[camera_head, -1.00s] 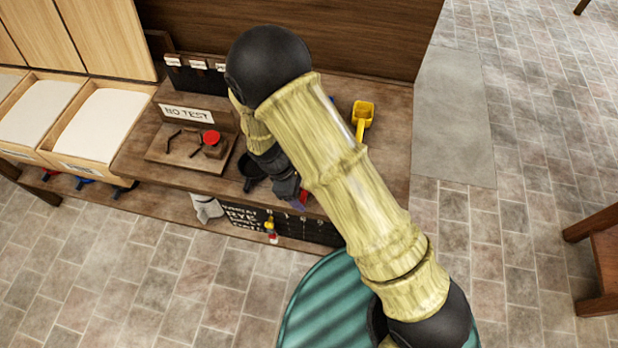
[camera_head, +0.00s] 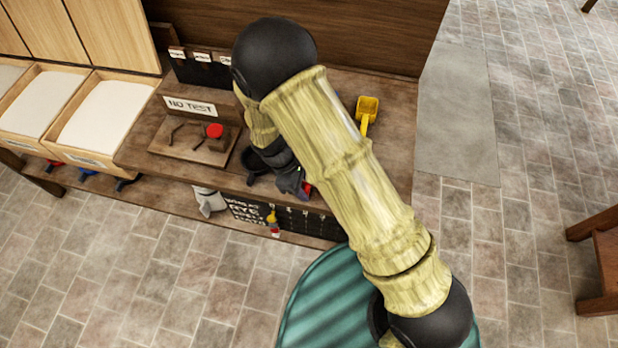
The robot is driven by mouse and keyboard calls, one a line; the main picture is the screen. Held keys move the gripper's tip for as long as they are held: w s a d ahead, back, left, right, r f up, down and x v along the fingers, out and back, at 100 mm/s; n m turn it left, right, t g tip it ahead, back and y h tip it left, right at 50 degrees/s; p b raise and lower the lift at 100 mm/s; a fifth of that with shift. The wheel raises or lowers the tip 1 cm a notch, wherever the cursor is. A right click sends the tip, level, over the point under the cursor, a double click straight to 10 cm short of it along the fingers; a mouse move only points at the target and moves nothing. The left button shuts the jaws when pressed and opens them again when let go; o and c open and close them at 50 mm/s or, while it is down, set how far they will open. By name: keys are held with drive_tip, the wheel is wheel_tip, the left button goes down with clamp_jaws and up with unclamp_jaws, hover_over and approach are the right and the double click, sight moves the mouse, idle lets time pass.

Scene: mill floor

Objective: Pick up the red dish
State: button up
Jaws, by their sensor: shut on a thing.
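My gripper (camera_head: 291,182) is at the front edge of the wooden bench, mostly hidden behind my own arm. Its dark jaws are shut on a small red thing, which I take to be the red dish (camera_head: 308,190). Only a sliver of it shows, at the right of the jaws, so its shape and whether it is clear of the bench top cannot be told.
A board with a red round knob (camera_head: 214,131) stands left on the bench (camera_head: 230,181), by a "NO TEST" sign (camera_head: 190,106). A yellow scoop (camera_head: 367,108) lies right of my arm. Bins of pale material (camera_head: 105,115) stand left. Open tiled floor lies in front and right.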

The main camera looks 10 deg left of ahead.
wheel_tip(320, 180, up, 10)
drive_tip(key=b, duration=0.1)
idle(0.4)
idle(0.5)
